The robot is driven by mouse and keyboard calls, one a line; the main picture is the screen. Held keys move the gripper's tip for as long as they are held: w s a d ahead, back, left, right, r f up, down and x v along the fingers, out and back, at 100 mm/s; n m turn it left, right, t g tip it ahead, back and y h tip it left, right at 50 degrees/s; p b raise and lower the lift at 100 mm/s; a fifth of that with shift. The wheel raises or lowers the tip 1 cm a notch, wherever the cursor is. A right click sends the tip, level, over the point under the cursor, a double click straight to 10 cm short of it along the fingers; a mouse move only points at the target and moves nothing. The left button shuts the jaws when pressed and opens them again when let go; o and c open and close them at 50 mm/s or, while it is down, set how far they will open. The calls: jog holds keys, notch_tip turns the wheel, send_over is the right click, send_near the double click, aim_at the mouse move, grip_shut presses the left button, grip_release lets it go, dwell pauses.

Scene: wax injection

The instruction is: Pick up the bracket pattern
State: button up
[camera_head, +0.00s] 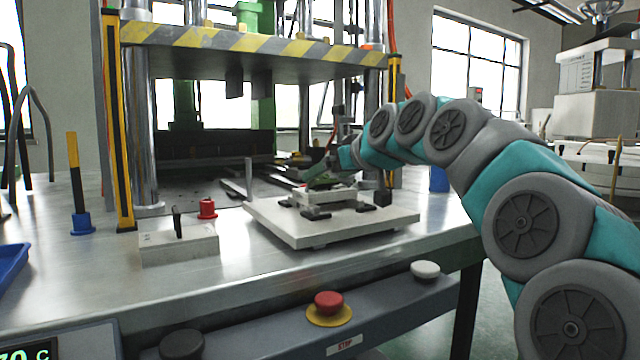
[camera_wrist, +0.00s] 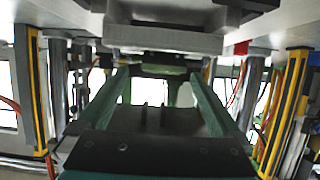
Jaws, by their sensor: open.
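My gripper (camera_head: 322,180) reaches in from the right, low over the white plate (camera_head: 270,228) on the bench. In the wrist view, which looks upside down, its two green fingers (camera_wrist: 158,74) are apart, with nothing clearly held between them. A pale grey stepped block (camera_head: 318,211) with black clamps around it sits on the plate just under the fingers. It seems to be the grey block (camera_wrist: 165,38) past the fingertips in the wrist view. I cannot clearly single out the bracket pattern; the gripper and block partly hide that spot.
A press with a striped upper platen (camera_head: 250,42) and steel columns stands behind the plate. A small white block (camera_head: 178,246) with a black pin, a red piece (camera_head: 207,208) and a blue-based post (camera_head: 80,222) stand to the left. A red stop button (camera_head: 328,303) is in front.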

jog(key=x, duration=0.5)
jog(key=shift+a+r, duration=0.2)
jog(key=c, duration=1.4)
jog(key=shift+r, duration=0.2)
